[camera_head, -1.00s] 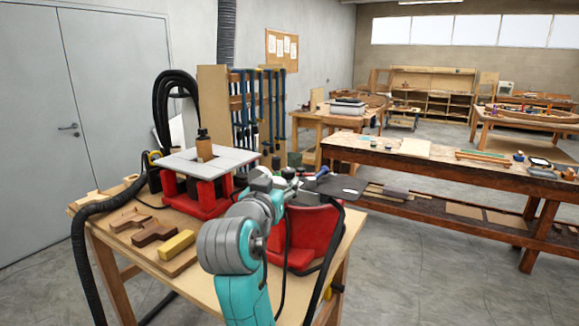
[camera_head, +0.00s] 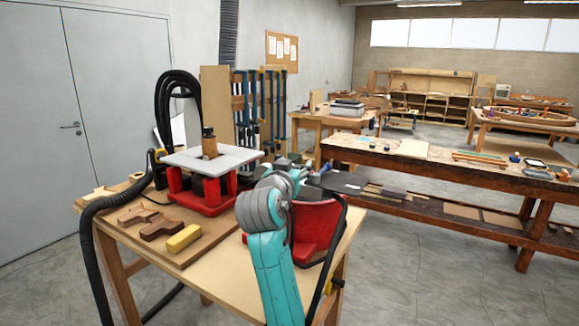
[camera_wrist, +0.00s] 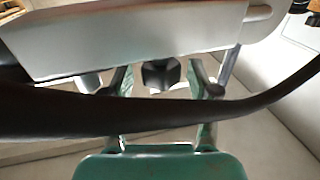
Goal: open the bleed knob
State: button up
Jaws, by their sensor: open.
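In the wrist view, a dark lobed knob (camera_wrist: 161,73), which looks like the bleed knob, sits under the edge of a pale grey panel (camera_wrist: 135,42). My gripper (camera_wrist: 162,85) is open, with one finger on each side of the knob; I see no clear contact. A thick black hose (camera_wrist: 160,112) crosses the view and hides part of the fingers. In the head view, my teal and grey arm reaches over the bench at a red machine (camera_head: 316,226). The knob cannot be made out there, and my gripper is mostly hidden behind my arm.
The wooden bench (camera_head: 215,275) also carries a red-legged fixture with a grey top (camera_head: 212,158) and wooden blocks (camera_head: 160,228). A black corrugated hose (camera_head: 90,245) hangs at its left. A long workbench (camera_head: 450,172) stands to the right, with open floor before it.

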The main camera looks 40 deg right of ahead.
jog(key=shift+w+d, duration=0.1)
jog(key=shift+w, duration=0.05)
grip_shut()
jog(key=shift+n+t+y, duration=0.3)
jog(key=shift+t+y, duration=0.1)
jog(key=shift+t, duration=0.1)
jog(key=n+t+y, duration=0.3)
jog(key=shift+d+t+y, duration=0.15)
jog(key=shift+t+y, duration=0.15)
jog(key=shift+n+t+y, duration=1.2)
jog(key=shift+n+y, duration=0.7)
jog(key=shift+y, duration=0.8)
